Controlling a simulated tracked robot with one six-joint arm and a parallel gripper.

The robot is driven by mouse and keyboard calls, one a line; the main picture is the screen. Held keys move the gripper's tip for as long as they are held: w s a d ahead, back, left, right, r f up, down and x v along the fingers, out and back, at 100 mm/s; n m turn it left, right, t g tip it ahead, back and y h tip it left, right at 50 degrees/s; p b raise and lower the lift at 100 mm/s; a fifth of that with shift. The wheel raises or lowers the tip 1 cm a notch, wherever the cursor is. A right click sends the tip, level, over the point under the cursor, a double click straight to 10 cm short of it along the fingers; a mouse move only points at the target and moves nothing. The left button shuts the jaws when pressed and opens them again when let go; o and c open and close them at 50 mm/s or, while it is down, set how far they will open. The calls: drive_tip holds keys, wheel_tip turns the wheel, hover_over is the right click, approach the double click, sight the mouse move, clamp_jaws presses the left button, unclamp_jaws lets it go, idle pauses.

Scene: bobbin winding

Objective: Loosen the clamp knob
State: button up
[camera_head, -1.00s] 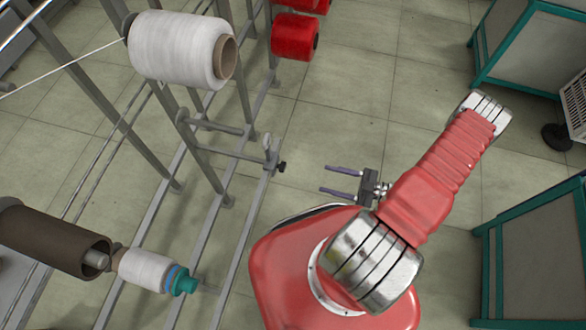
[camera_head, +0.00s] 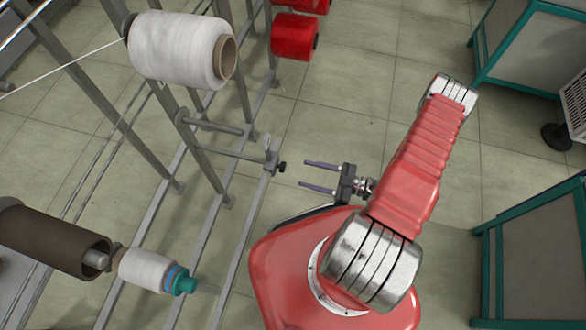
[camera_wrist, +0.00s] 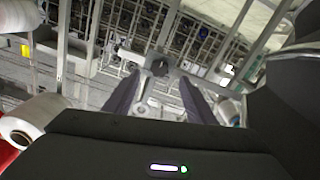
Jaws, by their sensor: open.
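The clamp knob (camera_head: 282,167) is small and black. It sticks out to the right from a grey clamp (camera_head: 269,158) on the end of a rack arm. My gripper (camera_head: 302,174) is open and empty, its two dark fingers pointing left at the knob with a short gap between. In the wrist view, a dark round knob (camera_wrist: 160,67) shows just beyond and between the open fingers (camera_wrist: 159,95), with a grey bracket around it. Nothing hides the knob in the head view.
A large white yarn bobbin (camera_head: 178,48) sits on the rack above the clamp, with red bobbins (camera_head: 294,37) behind. A brown roll (camera_head: 50,240) and a smaller white spool (camera_head: 144,269) are at lower left. Open floor lies right of the rack. Teal-framed cabinets (camera_head: 535,250) stand at right.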

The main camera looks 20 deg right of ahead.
sight(281, 167)
drive_tip(key=x, duration=0.6)
drive_tip(key=shift+w+a, duration=0.2)
drive_tip(key=shift+a, duration=0.05)
drive_tip(key=shift+c, duration=0.5)
drive_tip(key=c, duration=0.9)
drive_tip(key=shift+d, duration=0.25)
drive_tip(key=shift+c, duration=0.2)
drive_tip(key=shift+a, duration=0.25)
